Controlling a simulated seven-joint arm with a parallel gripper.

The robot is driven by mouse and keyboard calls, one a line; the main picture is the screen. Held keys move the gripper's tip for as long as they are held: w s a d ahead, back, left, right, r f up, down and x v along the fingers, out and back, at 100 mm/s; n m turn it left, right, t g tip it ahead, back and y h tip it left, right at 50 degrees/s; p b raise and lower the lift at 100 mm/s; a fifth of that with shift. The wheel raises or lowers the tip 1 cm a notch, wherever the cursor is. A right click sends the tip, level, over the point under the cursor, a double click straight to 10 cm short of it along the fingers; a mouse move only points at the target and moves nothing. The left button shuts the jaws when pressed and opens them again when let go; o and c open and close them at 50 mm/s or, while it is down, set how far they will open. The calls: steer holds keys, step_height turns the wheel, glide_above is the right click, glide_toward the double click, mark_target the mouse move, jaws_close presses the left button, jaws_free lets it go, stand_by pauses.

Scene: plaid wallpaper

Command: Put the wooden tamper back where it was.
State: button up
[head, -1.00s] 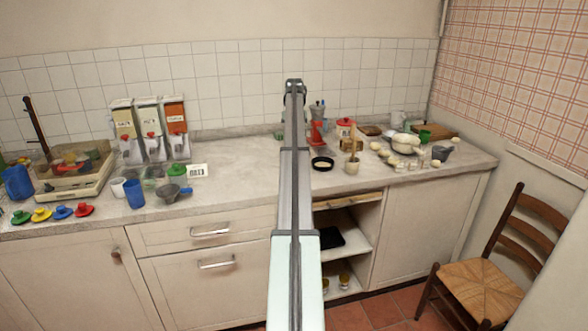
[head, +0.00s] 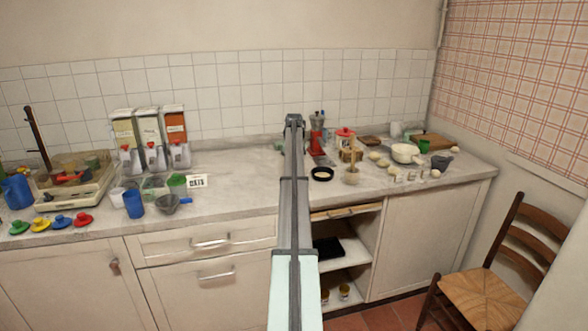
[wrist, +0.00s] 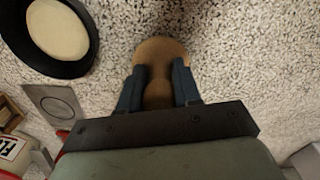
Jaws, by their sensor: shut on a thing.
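The wooden tamper (wrist: 162,50) is a light brown turned piece with a round end and a narrower neck. In the wrist view it sits between the two dark blue fingers of my gripper (wrist: 157,88), which are shut on it. The speckled countertop lies beyond it; I cannot tell whether the tamper touches it. In the head view my own arm hides the gripper and the tamper.
A black ring-shaped dish (head: 322,174) stands right of my arm; a similar dark-rimmed round dish (wrist: 60,28) shows at the wrist view's upper left. The counter (head: 240,180) left of my arm is clear.

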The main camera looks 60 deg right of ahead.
steer(key=shift+f, duration=0.25)
steer(key=o, duration=1)
step_height(320, 180, up, 12)
steer(key=shift+r, duration=0.2)
